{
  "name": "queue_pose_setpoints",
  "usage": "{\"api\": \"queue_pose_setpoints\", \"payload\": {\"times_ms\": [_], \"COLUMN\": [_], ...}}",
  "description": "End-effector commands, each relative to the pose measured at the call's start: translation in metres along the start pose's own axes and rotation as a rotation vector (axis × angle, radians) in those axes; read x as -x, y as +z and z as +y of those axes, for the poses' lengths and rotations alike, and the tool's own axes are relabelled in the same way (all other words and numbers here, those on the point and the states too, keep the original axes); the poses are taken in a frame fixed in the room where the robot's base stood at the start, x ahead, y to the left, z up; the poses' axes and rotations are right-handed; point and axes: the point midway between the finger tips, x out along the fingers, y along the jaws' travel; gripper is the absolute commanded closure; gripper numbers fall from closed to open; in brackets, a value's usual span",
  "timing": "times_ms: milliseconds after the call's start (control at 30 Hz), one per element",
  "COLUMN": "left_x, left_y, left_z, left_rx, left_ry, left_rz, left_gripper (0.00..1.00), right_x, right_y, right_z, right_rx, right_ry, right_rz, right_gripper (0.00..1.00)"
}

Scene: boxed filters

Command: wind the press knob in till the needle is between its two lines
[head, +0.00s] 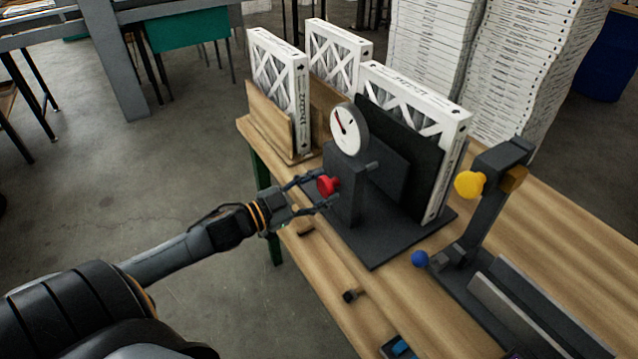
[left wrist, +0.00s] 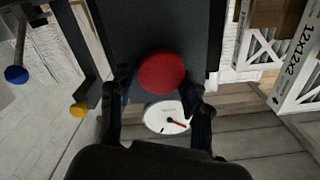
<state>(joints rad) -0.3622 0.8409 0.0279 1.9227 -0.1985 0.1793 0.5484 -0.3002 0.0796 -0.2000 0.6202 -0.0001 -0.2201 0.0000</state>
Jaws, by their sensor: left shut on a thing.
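The red press knob (head: 327,185) sticks out of the front of the dark grey press (head: 345,195). It also shows as a round red disc in the left wrist view (left wrist: 161,72). My left gripper (head: 320,190) has a finger on each side of the knob and is shut on it. A round white gauge (head: 349,130) stands on top of the press, with a red needle pointing to the upper left. In the left wrist view the gauge (left wrist: 160,118) is partly hidden by the gripper. Its two lines are too small to tell. My right gripper is not in view.
A white-framed filter (head: 425,105) stands against the press's dark plate. Other filters (head: 280,75) stand in a wooden rack to the left.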

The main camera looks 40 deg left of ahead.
Motion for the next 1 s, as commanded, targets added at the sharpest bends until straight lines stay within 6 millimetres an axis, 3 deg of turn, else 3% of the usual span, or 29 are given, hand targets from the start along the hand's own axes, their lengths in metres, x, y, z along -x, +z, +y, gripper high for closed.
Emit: {"api": "queue_pose_setpoints", "payload": {"times_ms": [500, 1000], "left_x": [-0.0001, -0.0001], "left_y": [-0.0002, 0.0005], "left_z": [0.0018, 0.0024], "left_rx": [-0.378, -0.472], "left_ry": [0.0, 0.0], "left_rz": [0.001, 0.0], "left_gripper": [0.83, 0.83], "right_x": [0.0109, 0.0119], "right_y": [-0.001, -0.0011], "right_z": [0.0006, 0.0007], "right_rx": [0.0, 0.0], "right_ry": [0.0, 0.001], "right_rz": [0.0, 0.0], "right_gripper": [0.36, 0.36]}}
